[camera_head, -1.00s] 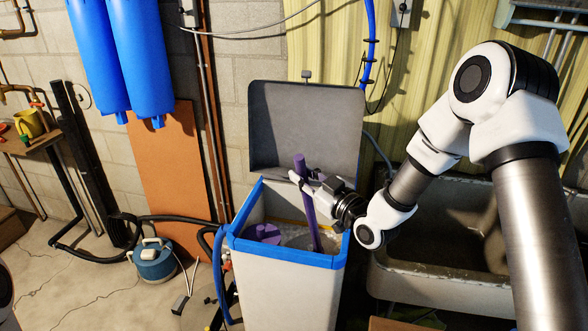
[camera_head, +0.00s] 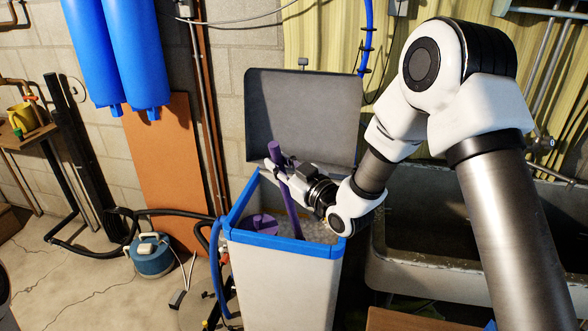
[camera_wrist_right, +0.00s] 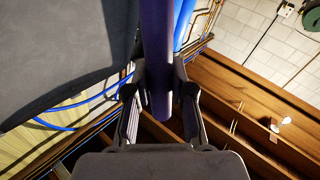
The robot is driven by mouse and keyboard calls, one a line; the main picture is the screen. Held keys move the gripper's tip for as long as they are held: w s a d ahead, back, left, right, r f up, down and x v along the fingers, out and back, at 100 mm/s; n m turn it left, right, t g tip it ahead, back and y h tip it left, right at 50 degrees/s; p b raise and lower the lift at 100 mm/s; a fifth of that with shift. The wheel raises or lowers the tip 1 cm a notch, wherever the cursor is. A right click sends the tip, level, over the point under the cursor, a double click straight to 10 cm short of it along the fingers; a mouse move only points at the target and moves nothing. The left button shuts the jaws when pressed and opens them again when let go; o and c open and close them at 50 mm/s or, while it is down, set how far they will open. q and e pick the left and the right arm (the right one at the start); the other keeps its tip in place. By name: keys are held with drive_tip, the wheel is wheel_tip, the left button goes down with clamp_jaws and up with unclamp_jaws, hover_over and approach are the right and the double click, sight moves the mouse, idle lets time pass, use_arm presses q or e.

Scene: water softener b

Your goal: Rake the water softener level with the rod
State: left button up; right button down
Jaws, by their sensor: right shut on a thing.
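The water softener is a pale tank (camera_head: 280,285) with a blue rim (camera_head: 285,243) and a grey lid (camera_head: 303,115) standing open behind it. Pale grey grainy filling (camera_head: 318,222) shows inside. My right gripper (camera_head: 279,175) is above the tank's opening, shut on a purple rod (camera_head: 290,208). The rod leans with its top to the left, and its lower end goes down behind the front rim, where it is hidden. In the right wrist view the rod (camera_wrist_right: 157,50) sits between the two fingers (camera_wrist_right: 158,105). My left gripper is not in view.
A purple round part (camera_head: 262,223) is inside the tank at the left. A grey sink (camera_head: 400,275) stands to the right. A blue canister (camera_head: 152,258) and black hoses lie on the floor at left. Two blue cylinders (camera_head: 120,55) hang at upper left.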

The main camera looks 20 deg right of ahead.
drive_tip(key=s+d+p, duration=0.1)
drive_tip(key=d, duration=0.6)
drive_tip(key=shift+s, duration=0.3)
idle(0.5)
